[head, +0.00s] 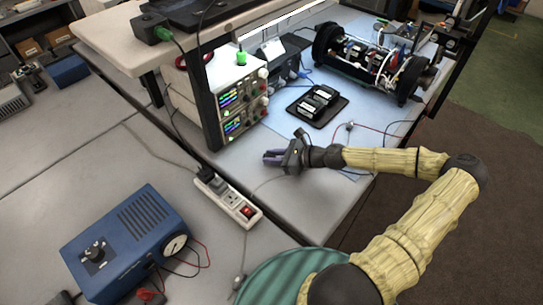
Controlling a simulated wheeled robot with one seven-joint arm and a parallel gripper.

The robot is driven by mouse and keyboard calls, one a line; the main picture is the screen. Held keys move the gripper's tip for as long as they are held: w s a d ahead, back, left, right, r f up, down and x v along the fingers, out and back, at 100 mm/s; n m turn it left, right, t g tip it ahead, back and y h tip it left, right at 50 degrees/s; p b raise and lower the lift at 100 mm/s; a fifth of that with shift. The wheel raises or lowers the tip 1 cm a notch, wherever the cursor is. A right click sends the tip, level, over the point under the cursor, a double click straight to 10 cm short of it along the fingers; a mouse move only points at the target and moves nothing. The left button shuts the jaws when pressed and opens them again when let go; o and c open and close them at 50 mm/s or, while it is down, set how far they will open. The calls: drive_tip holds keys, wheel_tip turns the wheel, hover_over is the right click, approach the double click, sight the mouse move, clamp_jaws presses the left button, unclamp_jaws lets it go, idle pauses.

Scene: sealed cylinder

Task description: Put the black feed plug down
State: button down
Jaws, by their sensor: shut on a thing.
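My gripper (274,157) is at the middle of the view, over the light bench top in front of the stacked power supplies. Its dark purple jaws point left and are shut on a small dark thing, taken as the black feed plug. The plug is mostly hidden by the jaws, and its outline is too small to make out. A thin grey cable runs from near the gripper down past the power strip. I cannot tell whether the plug touches the bench.
A white power strip (246,213) with a black plug (205,175) at its far end lies left of the gripper. Stacked power supplies (236,108), a black tray (335,117) and an open cylinder assembly (362,60) stand behind. A blue box (127,243) is front left. Bare bench surrounds the gripper.

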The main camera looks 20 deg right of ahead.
drive_tip(key=shift+f, duration=0.65)
drive_tip(key=c, duration=1.3)
unclamp_jaws()
drive_tip(key=shift+s, duration=0.1)
drive_tip(key=shift+r, duration=0.2)
drive_tip(key=v, duration=0.4)
drive_tip(key=b+v, duration=0.1)
drive_tip(key=v, duration=0.3)
drive_tip(key=b+v, duration=0.1)
drive_tip(key=v, duration=0.3)
drive_tip(key=shift+r, duration=0.45)
